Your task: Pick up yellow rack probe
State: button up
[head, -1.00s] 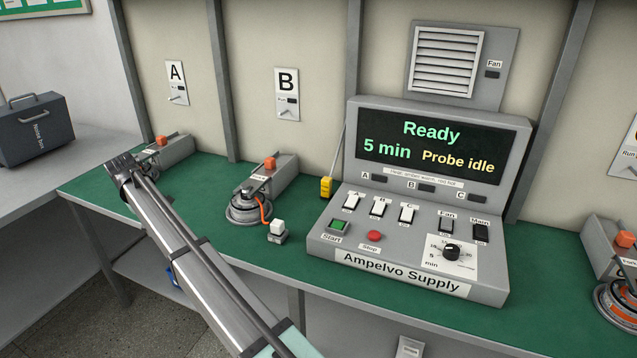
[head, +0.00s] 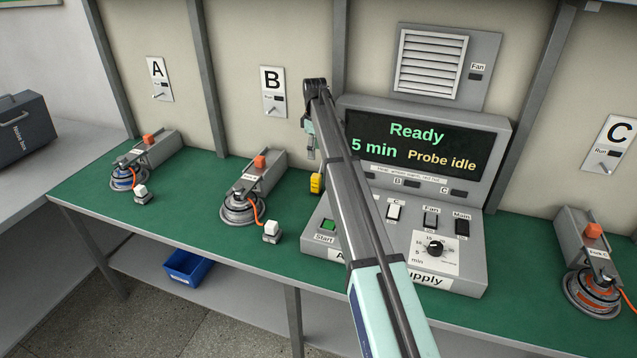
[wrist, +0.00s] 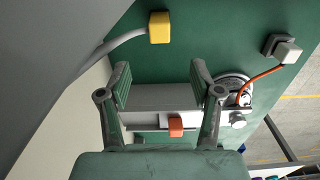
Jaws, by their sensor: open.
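The yellow rack probe (head: 317,183) is a small yellow block at the left side of the grey supply console (head: 460,268). In the wrist view the probe (wrist: 160,27) shows at the top, with a grey cable running from its left side. My gripper (head: 311,150) is above the probe in the head view, partly hidden by my arm. In the wrist view my gripper (wrist: 159,80) is open with nothing between its fingers. The probe lies beyond the fingertips, roughly centred between them and apart from them.
Motor unit B (head: 241,205) with its orange block and a small white-topped block (head: 271,231) stand left of the probe. Motor unit A (head: 130,177) is farther left, unit C (head: 592,290) at the right. The green bench (head: 190,215) has bare room between units A and B.

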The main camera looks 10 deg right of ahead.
aim_at(316, 183)
notch_tip(316, 183, down, 10)
jog(key=p, duration=0.2)
jog(key=shift+p, duration=0.3)
jog(key=shift+d+f+p, duration=0.15)
jog(key=shift+f+p, duration=1.1)
jog(key=shift+f, duration=1.35)
grip_shut()
